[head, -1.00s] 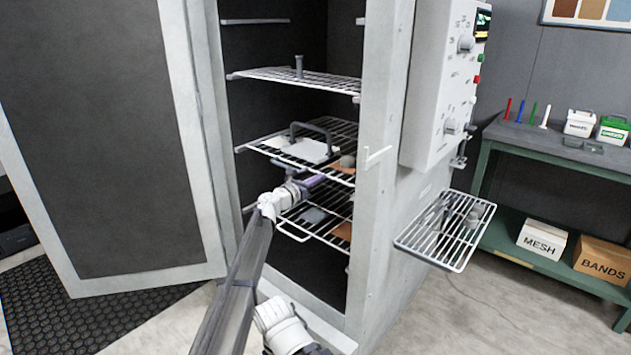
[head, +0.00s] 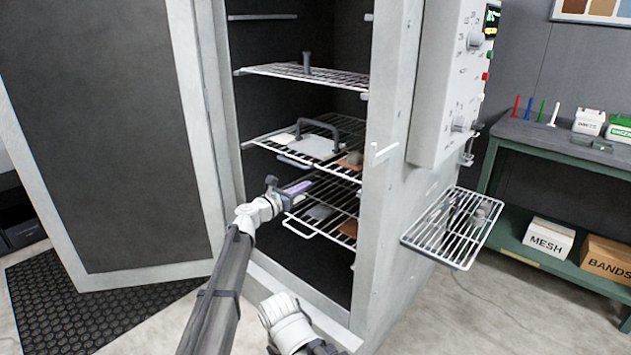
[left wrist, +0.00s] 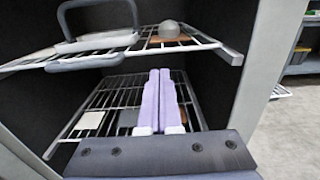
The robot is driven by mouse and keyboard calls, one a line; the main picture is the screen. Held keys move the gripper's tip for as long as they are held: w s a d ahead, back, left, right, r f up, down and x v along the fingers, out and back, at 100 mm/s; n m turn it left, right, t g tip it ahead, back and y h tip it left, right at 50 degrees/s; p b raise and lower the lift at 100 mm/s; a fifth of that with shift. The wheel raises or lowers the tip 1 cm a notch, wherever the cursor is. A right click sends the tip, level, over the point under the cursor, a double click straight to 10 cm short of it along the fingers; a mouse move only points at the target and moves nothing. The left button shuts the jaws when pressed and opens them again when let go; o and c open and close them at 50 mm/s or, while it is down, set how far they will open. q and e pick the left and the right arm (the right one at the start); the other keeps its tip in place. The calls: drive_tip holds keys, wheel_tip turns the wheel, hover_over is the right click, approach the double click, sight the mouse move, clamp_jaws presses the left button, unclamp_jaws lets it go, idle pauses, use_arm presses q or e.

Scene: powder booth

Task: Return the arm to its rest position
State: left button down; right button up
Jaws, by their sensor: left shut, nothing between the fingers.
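My left gripper (head: 300,187) is shut and empty at the open front of the oven cabinet (head: 388,215). In the left wrist view its two lilac fingers (left wrist: 158,98) lie together, pointing into the cabinet. They appear in front of the lower wire rack (head: 298,231), below the middle wire rack (head: 268,141). A pale plate with a dark arched handle (head: 318,146) lies on the middle rack; it also shows in the left wrist view (left wrist: 100,40). My right gripper is in neither view.
The cabinet door (head: 120,120) stands open at left. The upper rack (head: 305,76) holds a small grey post. A wire side shelf (head: 455,228) juts out at right, below the control box (head: 445,85). A green bench (head: 545,147) stands further right. Floor beyond the shelf is clear.

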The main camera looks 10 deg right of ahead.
use_arm(q)
drive_tip(key=s+a+f+m+g+y, duration=0.3)
drive_tip(key=s+a+f+m, duration=0.5)
drive_tip(key=s, duration=0.3)
drive_tip(key=s+a+f+m+g+y, duration=0.35)
drive_tip(key=s+a+f+m, duration=0.45)
drive_tip(key=s, duration=0.4)
drive_tip(key=s+a+f+m+g+y, duration=0.25)
drive_tip(key=s+a+m+y, duration=0.2)
drive_tip(key=s+a, duration=0.4)
drive_tip(key=s+a+f+m+g+y, duration=0.1)
drive_tip(key=s+a+f+m+y, duration=0.3)
drive_tip(key=s+a, duration=0.45)
drive_tip(key=s+d+r+m+y, duration=0.1)
drive_tip(key=s+d+m, duration=0.45)
drive_tip(key=d, duration=0.45)
wheel_tip(320, 180, up, 17)
drive_tip(key=n+p, duration=0.1)
drive_tip(key=p, duration=1.6)
drive_tip(key=shift+g, duration=0.4)
